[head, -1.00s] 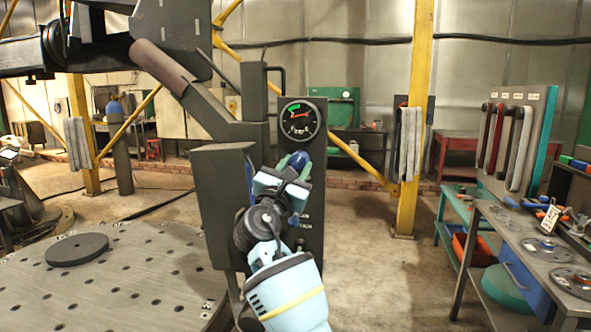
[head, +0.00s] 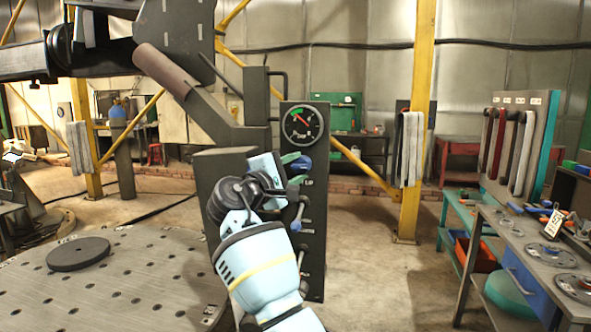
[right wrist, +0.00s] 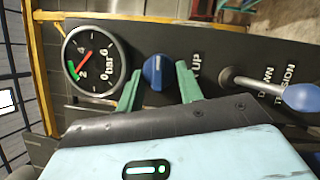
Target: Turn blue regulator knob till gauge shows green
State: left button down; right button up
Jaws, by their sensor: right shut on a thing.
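The blue regulator knob (right wrist: 158,72) sits on a dark upright panel, below the round gauge (head: 304,124) in the head view. My left gripper is not in view.
A round perforated table (head: 120,290) is at left. A workbench (head: 530,235) with tools is at right. Open floor lies between panel and bench.

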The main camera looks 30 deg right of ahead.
jog(key=m, duration=0.1)
jog(key=m+y, duration=0.1)
jog(key=shift+r+m+g, duration=0.25)
jog(key=shift+m+g, duration=0.15)
jog(key=shift+m+y+p, duration=0.4)
jog(key=shift+m+p, duration=0.15)
jog(key=shift+m, duration=0.55)
jog(key=o, duration=1)
